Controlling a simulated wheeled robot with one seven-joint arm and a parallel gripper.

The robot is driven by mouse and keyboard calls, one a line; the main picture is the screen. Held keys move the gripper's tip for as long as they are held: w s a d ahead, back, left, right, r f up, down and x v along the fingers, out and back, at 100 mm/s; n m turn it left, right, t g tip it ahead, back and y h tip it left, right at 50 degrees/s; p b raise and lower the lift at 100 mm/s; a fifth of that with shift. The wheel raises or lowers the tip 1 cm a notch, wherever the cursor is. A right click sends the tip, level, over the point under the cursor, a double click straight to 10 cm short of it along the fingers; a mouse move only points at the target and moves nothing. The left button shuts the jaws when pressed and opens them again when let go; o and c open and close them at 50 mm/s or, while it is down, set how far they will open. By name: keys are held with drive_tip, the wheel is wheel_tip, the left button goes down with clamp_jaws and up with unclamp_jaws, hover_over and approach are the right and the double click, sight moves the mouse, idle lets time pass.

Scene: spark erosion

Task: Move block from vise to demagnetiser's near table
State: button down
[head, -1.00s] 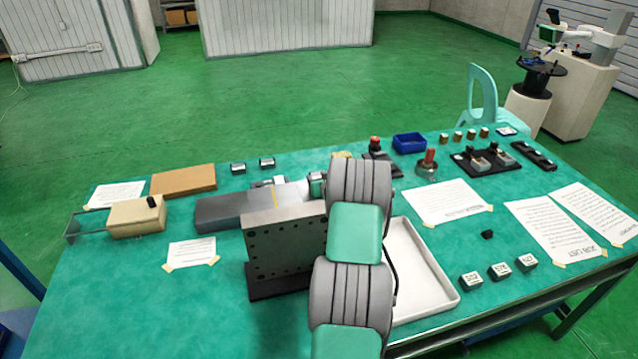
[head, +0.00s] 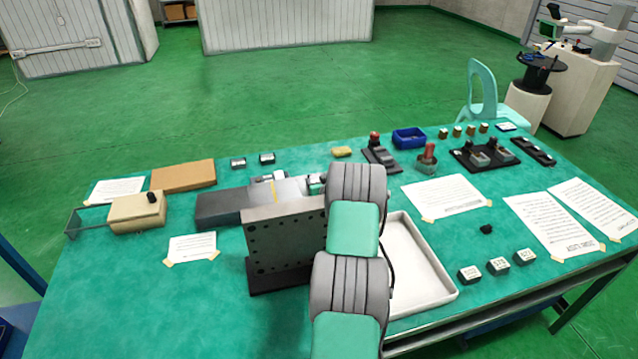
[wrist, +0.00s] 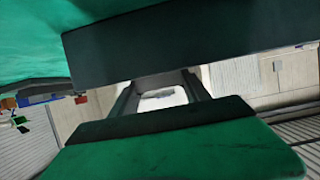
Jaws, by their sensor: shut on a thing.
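In the wrist view two dark fingers of my gripper (wrist: 158,85) reach up to a wide dark slab that crosses the picture. The slab looks like the block (wrist: 190,42), held at the fingertips; the exact contact is hidden. In the head view my arm covers the gripper and block. A low grey unit with a yellow line, seemingly the demagnetiser (head: 288,190), lies left of my arm. Its dark flat table (head: 221,206) extends left. An upright drilled plate (head: 285,238) on a dark base stands in front of it. I cannot make out the vise for certain.
A white tray (head: 447,295) lies right of my arm. A beige box with a black knob (head: 137,212) and a brown board (head: 184,176) are at left. Red-topped tools and a blue bin (head: 409,138) stand at the back. The front left of the green table is clear.

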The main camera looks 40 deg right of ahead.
drive_tip(key=c, duration=0.5)
unclamp_jaws()
drive_tip(key=shift+s+a+f, duration=0.15)
drive_tip(key=shift+s+f, duration=0.05)
drive_tip(key=shift+f, duration=0.4)
drive_tip(key=shift+a+f, duration=0.1)
drive_tip(key=shift+f, duration=0.05)
drive_tip(key=shift+a+f, duration=0.1)
drive_tip(key=shift+a, duration=0.1)
drive_tip(key=shift+w+r+p, duration=0.1)
drive_tip(key=shift+r+p, duration=0.5)
drive_tip(key=shift+p, duration=0.2)
drive_tip(key=shift+s+a, duration=0.15)
drive_tip(key=shift+s, duration=0.2)
drive_tip(key=v, duration=0.3)
drive_tip(key=b+v, duration=0.1)
drive_tip(key=v, duration=0.3)
drive_tip(key=r+b+v, duration=0.1)
drive_tip(key=v, duration=0.3)
drive_tip(key=shift+d+r, duration=0.1)
drive_tip(key=shift+d, duration=0.25)
